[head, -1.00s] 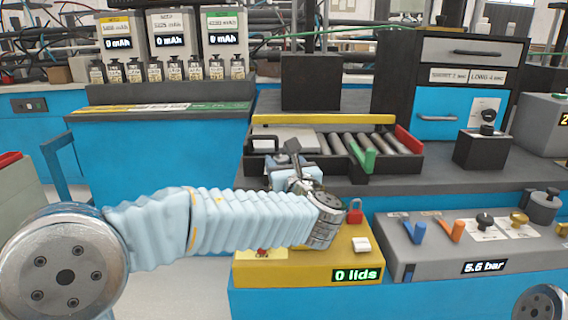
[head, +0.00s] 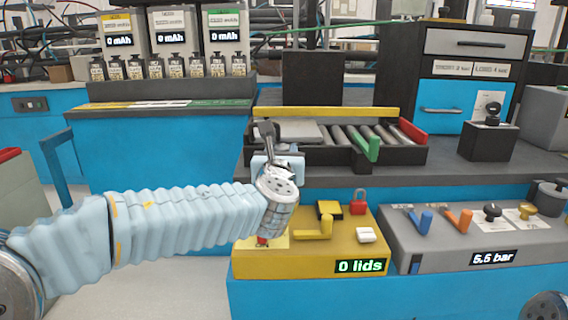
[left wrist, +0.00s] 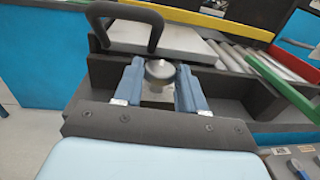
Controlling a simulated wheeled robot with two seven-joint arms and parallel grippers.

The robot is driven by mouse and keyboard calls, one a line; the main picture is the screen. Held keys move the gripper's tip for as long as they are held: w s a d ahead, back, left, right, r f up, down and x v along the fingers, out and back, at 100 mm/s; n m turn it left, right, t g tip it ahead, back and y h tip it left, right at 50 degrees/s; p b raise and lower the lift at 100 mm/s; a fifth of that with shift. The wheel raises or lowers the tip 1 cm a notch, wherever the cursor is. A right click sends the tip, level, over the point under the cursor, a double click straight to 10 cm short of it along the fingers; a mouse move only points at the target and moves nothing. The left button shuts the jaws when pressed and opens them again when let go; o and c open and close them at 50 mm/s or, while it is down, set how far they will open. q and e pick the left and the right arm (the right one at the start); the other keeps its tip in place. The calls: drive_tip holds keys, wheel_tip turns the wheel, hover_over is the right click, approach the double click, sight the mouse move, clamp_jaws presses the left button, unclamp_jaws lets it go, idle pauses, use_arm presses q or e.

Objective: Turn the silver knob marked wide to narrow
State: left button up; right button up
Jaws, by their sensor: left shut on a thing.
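The silver knob (left wrist: 160,70) is a round grey metal knob at the front of the roller station, seen in the left wrist view. My left gripper (left wrist: 158,88) has its two blue fingers on either side of it and is shut on it. In the head view my left gripper (head: 272,160) is at the front left of the roller station, and its wrist hides the knob. The wide and narrow marks cannot be read. My right gripper is out of view.
A black loop handle (left wrist: 125,22) stands just beyond the fingers. The roller station has rollers (head: 360,137), a green bar (head: 367,151) and a red bar (head: 411,131). The yellow box (head: 300,262) with a yellow lever and the grey valve panel (head: 440,252) lie in front.

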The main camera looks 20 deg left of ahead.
use_arm(q)
drive_tip(key=m+h+b, duration=0.1)
drive_tip(key=h, duration=0.1)
drive_tip(key=m+h+b, duration=0.1)
drive_tip(key=b, duration=0.1)
drive_tip(key=a+m+h+b, duration=0.1)
drive_tip(key=h+b, duration=0.1)
drive_tip(key=shift+f+m+h, duration=0.25)
drive_tip(key=shift+m+h, duration=0.05)
drive_tip(key=shift+r+m+h+b, duration=0.2)
drive_tip(key=shift+m+h+b, duration=0.5)
drive_tip(key=shift+h+b, duration=0.35)
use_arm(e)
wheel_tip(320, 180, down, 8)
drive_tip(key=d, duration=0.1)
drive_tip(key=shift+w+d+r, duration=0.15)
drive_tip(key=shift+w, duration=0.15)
use_arm(q)
drive_tip(key=shift+r, duration=0.1)
drive_tip(key=o, duration=1)
drive_tip(key=shift+a, duration=0.1)
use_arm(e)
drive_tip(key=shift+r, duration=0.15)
